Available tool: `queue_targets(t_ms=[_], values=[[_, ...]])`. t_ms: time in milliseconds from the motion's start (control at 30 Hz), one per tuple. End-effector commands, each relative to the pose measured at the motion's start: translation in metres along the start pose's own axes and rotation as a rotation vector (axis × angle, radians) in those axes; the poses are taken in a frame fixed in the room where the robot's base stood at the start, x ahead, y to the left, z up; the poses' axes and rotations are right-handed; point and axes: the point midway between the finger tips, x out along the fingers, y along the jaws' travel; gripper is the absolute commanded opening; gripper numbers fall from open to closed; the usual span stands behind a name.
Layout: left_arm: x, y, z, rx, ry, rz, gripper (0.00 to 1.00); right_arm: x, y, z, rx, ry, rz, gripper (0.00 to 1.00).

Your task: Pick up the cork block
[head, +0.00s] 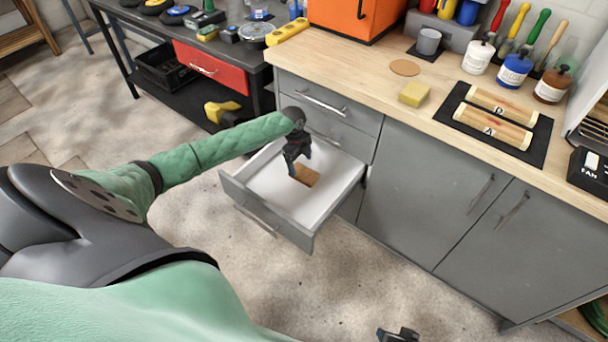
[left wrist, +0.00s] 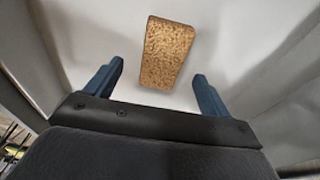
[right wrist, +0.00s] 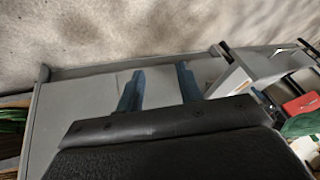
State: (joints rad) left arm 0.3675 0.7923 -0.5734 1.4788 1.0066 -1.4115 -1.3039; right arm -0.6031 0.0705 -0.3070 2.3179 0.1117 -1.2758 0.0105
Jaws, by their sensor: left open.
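The cork block (head: 305,175) is a brown speckled block lying on the white floor of an open drawer (head: 340,183). It also shows in the left wrist view (left wrist: 167,53), a little beyond the fingertips and between their lines. My left gripper (head: 296,168) points down into the drawer, open and empty, close above the block and partly covering it in the head view. My right gripper (head: 400,335) shows at the bottom edge of the head view, away from the drawer. In the right wrist view its two fingers (right wrist: 160,85) stand apart with nothing between them.
Drawer walls surround the left gripper. The concrete floor in front of the cabinets is clear.

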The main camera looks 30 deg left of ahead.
Motion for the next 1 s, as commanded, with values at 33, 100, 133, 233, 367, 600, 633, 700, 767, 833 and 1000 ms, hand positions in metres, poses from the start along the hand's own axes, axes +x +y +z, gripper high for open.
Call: queue_targets(t_ms=[33, 100, 133, 233, 367, 600, 633, 700, 767, 833, 1000], values=[[0.003, -0.001, -0.001, -0.001, 0.001, 0.0, 0.82, -0.004, -0.001, -0.001, 0.0, -0.002, 0.0, 0.36], [0.011, -0.002, -0.003, -0.001, 0.002, 0.0, 0.82, -0.01, -0.002, -0.003, -0.001, -0.009, -0.001, 0.36], [0.015, -0.002, -0.004, -0.001, 0.003, 0.001, 0.82, -0.014, -0.003, -0.004, -0.001, -0.011, -0.001, 0.36], [0.029, -0.005, -0.005, -0.001, 0.001, 0.001, 0.82, -0.022, -0.002, -0.005, -0.001, -0.022, 0.004, 0.36], [0.044, -0.005, -0.004, -0.002, 0.001, 0.001, 0.82, -0.024, 0.0, -0.004, 0.0, -0.029, 0.009, 0.36], [0.051, -0.005, -0.004, -0.001, 0.0, -0.001, 0.82, -0.024, 0.001, -0.003, 0.0, -0.034, 0.012, 0.36], [0.051, -0.005, -0.004, -0.001, 0.0, -0.001, 0.82, -0.024, 0.001, -0.003, 0.0, -0.034, 0.012, 0.36], [0.051, -0.005, -0.004, -0.001, 0.0, -0.001, 0.82, -0.024, 0.001, -0.003, 0.0, -0.034, 0.012, 0.36], [0.051, -0.005, -0.004, -0.001, 0.0, -0.001, 0.7, -0.024, 0.001, -0.003, 0.0, -0.034, 0.012, 0.36], [0.051, -0.005, -0.004, -0.001, 0.0, -0.001, 0.56, -0.024, 0.001, -0.003, 0.0, -0.034, 0.012, 0.36], [0.051, -0.005, -0.004, -0.001, 0.0, -0.001, 0.34, -0.024, 0.001, -0.003, 0.001, -0.034, 0.012, 0.36]])
